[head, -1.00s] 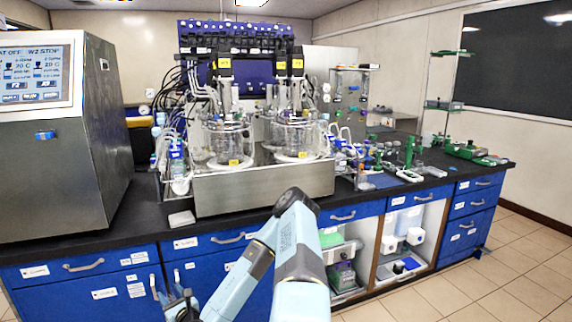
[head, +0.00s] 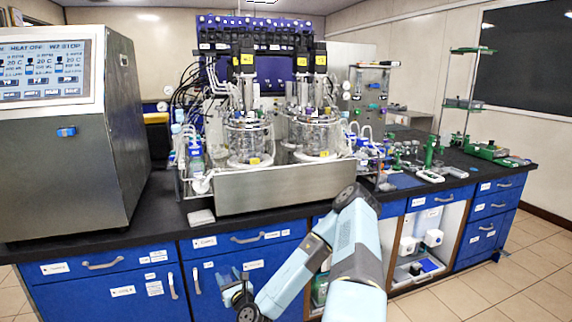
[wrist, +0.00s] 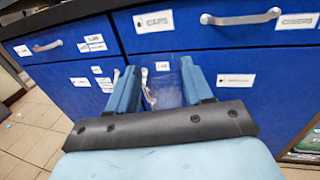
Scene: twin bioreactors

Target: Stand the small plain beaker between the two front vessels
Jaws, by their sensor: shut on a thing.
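My gripper (wrist: 160,72) is shut on a small clear beaker (wrist: 166,92), seen between the two blue fingers in the wrist view. The beaker is see-through and its outline is faint against the blue cabinet doors. In the head view the gripper (head: 238,288) is low in front of the cabinets, below the bench top, partly hidden by my arm. The two front glass vessels, left (head: 248,142) and right (head: 316,136), stand side by side on the bench with yellow labels low on them. The gap between them is narrow and partly obscured by tubing and glass.
A steel-fronted tray (head: 280,188) runs below the vessels. A grey control cabinet (head: 75,150) stands left on the black bench top (head: 165,215). Bottles, tubes and green racks (head: 490,150) fill the right side. Drawer handles (wrist: 250,17) stick out near my gripper.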

